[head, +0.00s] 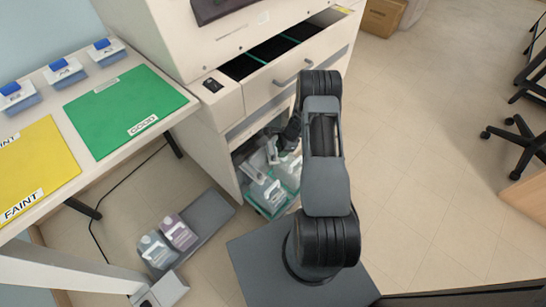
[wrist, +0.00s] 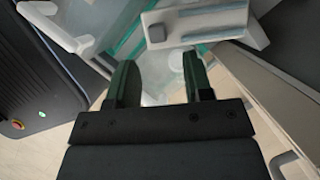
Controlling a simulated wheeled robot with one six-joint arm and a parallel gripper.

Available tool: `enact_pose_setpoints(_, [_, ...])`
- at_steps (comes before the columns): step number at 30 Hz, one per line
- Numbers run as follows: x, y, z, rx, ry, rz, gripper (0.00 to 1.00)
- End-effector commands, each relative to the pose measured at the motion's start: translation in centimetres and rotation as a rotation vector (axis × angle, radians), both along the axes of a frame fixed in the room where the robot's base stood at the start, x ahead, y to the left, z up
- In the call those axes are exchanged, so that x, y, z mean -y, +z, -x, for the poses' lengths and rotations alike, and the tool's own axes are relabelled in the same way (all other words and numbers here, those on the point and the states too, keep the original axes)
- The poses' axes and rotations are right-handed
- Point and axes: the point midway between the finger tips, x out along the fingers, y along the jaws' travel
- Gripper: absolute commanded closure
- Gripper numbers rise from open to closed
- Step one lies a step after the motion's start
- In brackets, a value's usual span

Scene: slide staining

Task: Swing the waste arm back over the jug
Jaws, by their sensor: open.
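The waste arm looks to be the pale grey bar (wrist: 205,24) across the top of the wrist view, just beyond my fingertips. A translucent jug (wrist: 176,64) shows below it, between my fingers. In the head view, jugs with white handles (head: 268,190) stand in a teal-edged tray (head: 270,210) in the machine's low compartment. My gripper (wrist: 160,78) is open, with nothing held between its dark green fingers. In the head view my arm hides most of the gripper and part of the compartment, so I cannot tell exactly how the bar sits over the jugs.
The machine's drawer (head: 290,62) stands open above the compartment. Two bottles (head: 165,240) stand in a grey floor tray (head: 207,213) to the left. A bench (head: 120,160) with green and yellow mats is at the left.

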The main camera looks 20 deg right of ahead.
Motion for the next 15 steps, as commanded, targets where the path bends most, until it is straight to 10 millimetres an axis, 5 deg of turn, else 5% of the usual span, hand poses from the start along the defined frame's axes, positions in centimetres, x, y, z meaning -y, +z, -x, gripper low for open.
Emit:
enact_pose_setpoints(3, [-2.4,-0.1,-0.6,0.0,0.003,0.0,0.53])
enact_pose_setpoints(15, [-3.7,-4.4,-0.9,-0.001,0.0,-0.001,0.53])
